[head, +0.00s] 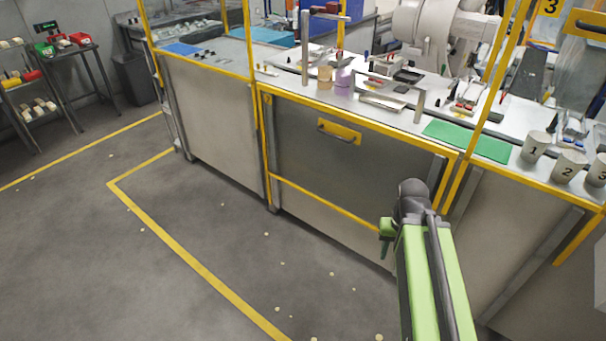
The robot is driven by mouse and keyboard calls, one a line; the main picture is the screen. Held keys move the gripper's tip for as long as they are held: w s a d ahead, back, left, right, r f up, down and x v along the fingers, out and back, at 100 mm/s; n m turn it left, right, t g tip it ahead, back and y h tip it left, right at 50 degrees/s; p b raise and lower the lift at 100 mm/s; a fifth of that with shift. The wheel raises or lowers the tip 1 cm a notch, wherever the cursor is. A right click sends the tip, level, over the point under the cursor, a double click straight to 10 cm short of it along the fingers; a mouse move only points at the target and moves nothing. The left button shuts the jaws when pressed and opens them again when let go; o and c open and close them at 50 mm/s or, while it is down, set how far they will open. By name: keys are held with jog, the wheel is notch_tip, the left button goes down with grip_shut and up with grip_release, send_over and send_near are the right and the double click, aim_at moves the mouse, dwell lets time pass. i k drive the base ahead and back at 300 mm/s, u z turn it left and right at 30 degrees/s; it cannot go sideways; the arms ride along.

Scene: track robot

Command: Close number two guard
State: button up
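A yellow-framed guard panel (300,165) hangs low in the middle bay, in front of the bench and below its top. Its yellow handle plate (340,131) with a grey bar is near the panel's upper edge. The space above the bench top in this bay is uncovered. A small yellow tag sits at the frame's upper left, too small to read. My green arm reaches up from the bottom right. My gripper (386,236) is in front of the panel's lower right, apart from the handle. Its fingers are too small and hidden to tell open from shut.
The bench top (385,118) holds bottles, tools and a green mat (468,140). A white robot arm (430,35) stands behind. Numbered cups (570,166) and a "3" sign (551,7) are at right. Free floor (190,225) with yellow lines lies at left.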

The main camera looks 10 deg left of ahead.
aim_at(341, 134)
jog(key=u, duration=5.5)
jog(key=i, duration=0.1)
jog(key=z, duration=2.1)
jog(key=k, duration=0.95)
jog(key=z, duration=1)
jog(key=i, duration=1)
jog(key=u, duration=0.15)
